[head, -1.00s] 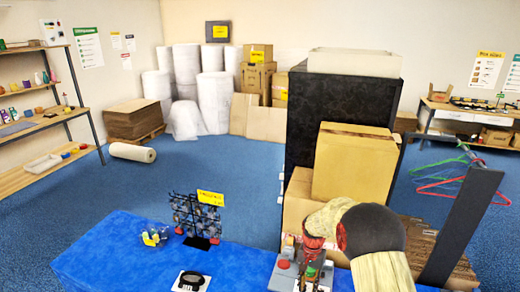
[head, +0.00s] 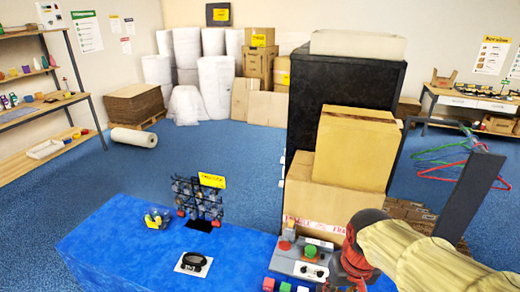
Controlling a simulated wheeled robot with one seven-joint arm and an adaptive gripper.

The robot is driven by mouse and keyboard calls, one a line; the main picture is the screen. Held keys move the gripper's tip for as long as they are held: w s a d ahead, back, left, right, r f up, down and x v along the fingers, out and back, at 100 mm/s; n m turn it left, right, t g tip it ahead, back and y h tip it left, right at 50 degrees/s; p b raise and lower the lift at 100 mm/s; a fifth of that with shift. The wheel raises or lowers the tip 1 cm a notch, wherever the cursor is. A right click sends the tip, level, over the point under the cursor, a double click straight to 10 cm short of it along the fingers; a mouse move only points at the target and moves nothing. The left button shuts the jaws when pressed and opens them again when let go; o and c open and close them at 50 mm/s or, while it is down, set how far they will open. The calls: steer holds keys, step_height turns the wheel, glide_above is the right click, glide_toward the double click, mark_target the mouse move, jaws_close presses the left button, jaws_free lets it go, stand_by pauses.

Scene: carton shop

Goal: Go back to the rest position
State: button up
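My arm comes in from the lower right in the head view, with cream links and a dark joint. Its dark red and black end, my gripper (head: 347,272), is low over the right part of the blue table (head: 120,238), just right of a grey control box (head: 300,258) with red and green buttons. The fingertips are small and partly cut off by the bottom edge, so I cannot tell whether they are open or shut. I see no object clearly held.
A display rack (head: 197,200) with a yellow sign, a small yellow-and-grey item (head: 157,218) and a black ring on a white card (head: 193,263) are on the table. Stacked cartons (head: 352,150) and a black cabinet (head: 345,90) stand behind the arm. Blue floor on the left is open.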

steer(key=s+r+t, duration=0.4)
steer(key=s+r, duration=0.4)
steer(key=shift+b, duration=0.3)
steer(key=shift+d, duration=0.1)
stand_by(1.5)
